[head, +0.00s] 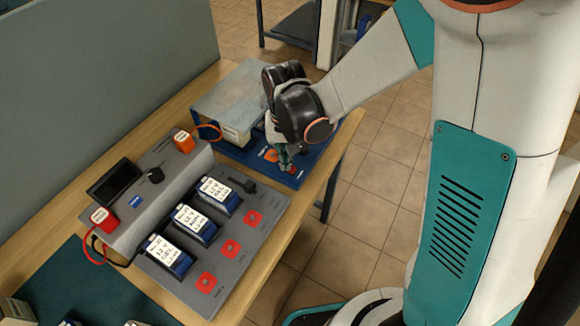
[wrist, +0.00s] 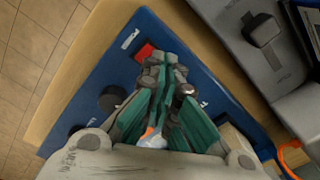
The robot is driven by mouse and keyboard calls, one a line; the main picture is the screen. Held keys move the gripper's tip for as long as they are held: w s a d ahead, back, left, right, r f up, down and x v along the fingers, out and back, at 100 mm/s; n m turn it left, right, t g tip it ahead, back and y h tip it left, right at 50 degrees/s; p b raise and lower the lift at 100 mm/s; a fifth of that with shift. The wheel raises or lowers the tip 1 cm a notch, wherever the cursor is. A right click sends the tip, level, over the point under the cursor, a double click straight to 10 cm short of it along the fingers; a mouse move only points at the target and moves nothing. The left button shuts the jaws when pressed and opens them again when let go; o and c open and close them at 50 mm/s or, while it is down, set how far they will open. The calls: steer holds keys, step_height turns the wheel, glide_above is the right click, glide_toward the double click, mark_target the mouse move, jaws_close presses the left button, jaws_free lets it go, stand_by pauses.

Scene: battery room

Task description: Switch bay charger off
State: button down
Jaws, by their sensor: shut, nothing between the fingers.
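My gripper (head: 285,166) is shut and empty, pointing down over the blue panel (head: 300,178) at the table's far right end. In the wrist view its fingertips (wrist: 163,65) are close beside a red switch or button (wrist: 144,53) on that panel; contact cannot be told. A small dark-tipped lever (wrist: 184,90) shows right beside the fingers. The grey unit (head: 262,245) nearer me has three bays holding labelled batteries (head: 194,222), red square buttons (head: 230,249) and a black lever (head: 243,184). That lever also shows in the wrist view (wrist: 264,32). Which unit is the bay charger is unclear.
A clear cover (head: 230,92) and a pale box (head: 236,132) stand on the blue panel. Black knobs (wrist: 112,98) sit left of the fingers. A grey console (head: 150,190) with a dark screen and orange-red plugs stands behind the bays. A grey partition (head: 90,80) closes the back.

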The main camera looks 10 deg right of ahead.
steer(key=shift+f+b, duration=0.35)
steer(key=shift+f, duration=0.15)
steer(key=shift+r, duration=0.15)
steer(key=shift+r+p, duration=2.4)
steer(key=shift+r, duration=1.05)
